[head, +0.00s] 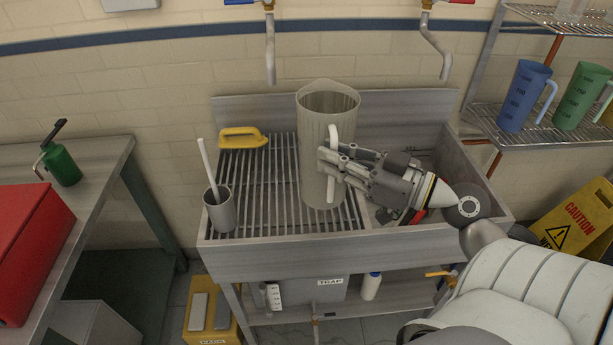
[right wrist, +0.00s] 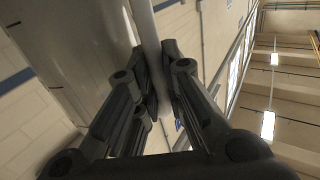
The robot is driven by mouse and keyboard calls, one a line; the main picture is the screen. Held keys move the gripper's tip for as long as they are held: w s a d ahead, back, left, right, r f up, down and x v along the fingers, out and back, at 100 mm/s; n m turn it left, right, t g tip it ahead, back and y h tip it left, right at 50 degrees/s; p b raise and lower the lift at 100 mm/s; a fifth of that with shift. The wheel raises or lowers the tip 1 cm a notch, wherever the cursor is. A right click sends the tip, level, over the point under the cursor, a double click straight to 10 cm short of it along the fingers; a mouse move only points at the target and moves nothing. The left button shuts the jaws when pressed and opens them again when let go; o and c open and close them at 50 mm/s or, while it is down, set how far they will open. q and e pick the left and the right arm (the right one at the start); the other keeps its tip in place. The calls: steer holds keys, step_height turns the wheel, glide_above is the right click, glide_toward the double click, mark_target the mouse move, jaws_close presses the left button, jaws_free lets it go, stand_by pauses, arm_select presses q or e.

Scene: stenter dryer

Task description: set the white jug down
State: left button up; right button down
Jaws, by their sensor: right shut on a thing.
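The white jug (head: 312,120) is tall and upright over the right part of the slatted drainboard (head: 270,215); I cannot tell whether its base touches the slats. Its open top faces up and its handle (head: 331,185) faces me. My right gripper (head: 328,162) is shut on the handle, coming in from the right. In the right wrist view, the jug's wall (right wrist: 70,60) fills the left side, and the handle (right wrist: 147,35) runs between the fingers of the gripper (right wrist: 157,75). My left gripper is not in view.
A grey cup (head: 221,212) holding a white stick stands front left on the drainboard, and a yellow-handled item (head: 242,138) lies back left. The sink basin (head: 450,160) is right, partly behind my gripper. Blue (head: 522,97) and green (head: 582,97) jugs stand on a wire shelf. Slats left of the jug are clear.

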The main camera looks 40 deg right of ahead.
mark_target(303, 174)
steer(key=w+f, duration=0.2)
steer(key=w+f+p, duration=0.1)
steer(key=w, duration=0.1)
steer(key=w+f+p, duration=0.1)
steer(key=w+f, duration=0.1)
steer(key=w, duration=0.1)
steer(key=shift+f, duration=0.3)
steer(key=shift+w+d+f, duration=0.1)
steer(key=shift+w+f, duration=0.25)
steer(key=shift+f, duration=0.15)
steer(key=shift+w+f, duration=0.2)
steer(key=shift+f, duration=0.1)
steer(key=shift+f+p, duration=0.7)
steer(key=shift+f, duration=0.7)
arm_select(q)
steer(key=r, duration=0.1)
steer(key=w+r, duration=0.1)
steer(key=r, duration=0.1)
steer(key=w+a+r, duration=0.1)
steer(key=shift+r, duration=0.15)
arm_select(e)
steer(key=shift+f, duration=0.1)
